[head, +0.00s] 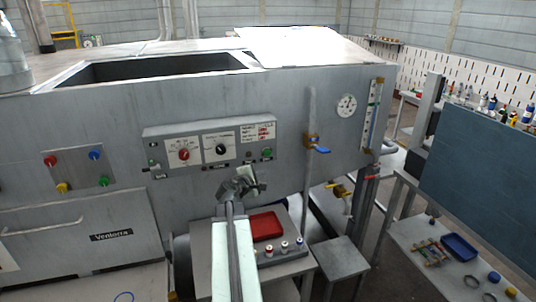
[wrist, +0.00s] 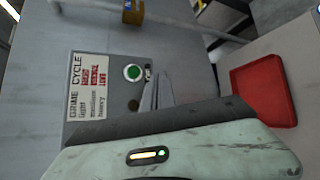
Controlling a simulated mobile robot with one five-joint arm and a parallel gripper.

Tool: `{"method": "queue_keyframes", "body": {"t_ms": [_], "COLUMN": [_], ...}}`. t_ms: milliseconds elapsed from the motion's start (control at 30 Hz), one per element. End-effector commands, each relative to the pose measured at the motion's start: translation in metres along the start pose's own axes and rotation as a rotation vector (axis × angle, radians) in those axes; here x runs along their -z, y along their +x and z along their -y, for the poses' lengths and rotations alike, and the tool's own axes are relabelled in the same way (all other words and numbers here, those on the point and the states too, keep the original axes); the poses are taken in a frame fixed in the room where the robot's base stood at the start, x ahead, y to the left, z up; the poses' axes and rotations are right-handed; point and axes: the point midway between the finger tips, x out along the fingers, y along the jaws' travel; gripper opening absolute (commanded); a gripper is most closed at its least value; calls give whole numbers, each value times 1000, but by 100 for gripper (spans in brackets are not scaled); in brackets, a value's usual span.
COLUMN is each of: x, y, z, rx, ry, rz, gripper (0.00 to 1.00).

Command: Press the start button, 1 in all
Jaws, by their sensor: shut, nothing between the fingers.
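A round green button (head: 267,153) sits at the right end of the grey control panel on the machine's front. It also shows in the wrist view (wrist: 132,73), in a pale ring beside a printed "CYCLE" label (wrist: 85,85). My gripper (head: 254,175) is in front of the machine, just below the panel's right part. In the wrist view my gripper's narrow fingers (wrist: 152,92) are together and empty, their tips beside the green button in the picture. Whether they touch the panel cannot be told. Any wording on the button itself is too small to read.
The panel has a red knob (head: 184,154) and a black knob (head: 221,149). A blue-handled valve (head: 318,148) sticks out to the right. A red tray (head: 266,226) lies on a small stand below. Another panel with coloured buttons (head: 76,168) is at left.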

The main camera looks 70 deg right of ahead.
Motion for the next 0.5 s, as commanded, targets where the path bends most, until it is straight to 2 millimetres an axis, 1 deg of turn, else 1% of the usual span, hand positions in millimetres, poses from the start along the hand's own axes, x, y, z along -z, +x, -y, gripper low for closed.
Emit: {"method": "queue_keyframes", "body": {"t_ms": [33, 100, 200, 300, 500], "x": [-20, -38, -52, -55, -55], "y": [11, 19, 26, 27, 27], "z": [-1, -3, -4, -5, -5], "rx": [-16, -35, -49, -54, -53], "ry": [-35, -78, -112, -123, -121], "rz": [24, 46, 62, 66, 65], "gripper": [0, 0, 0, 0, 0]}}
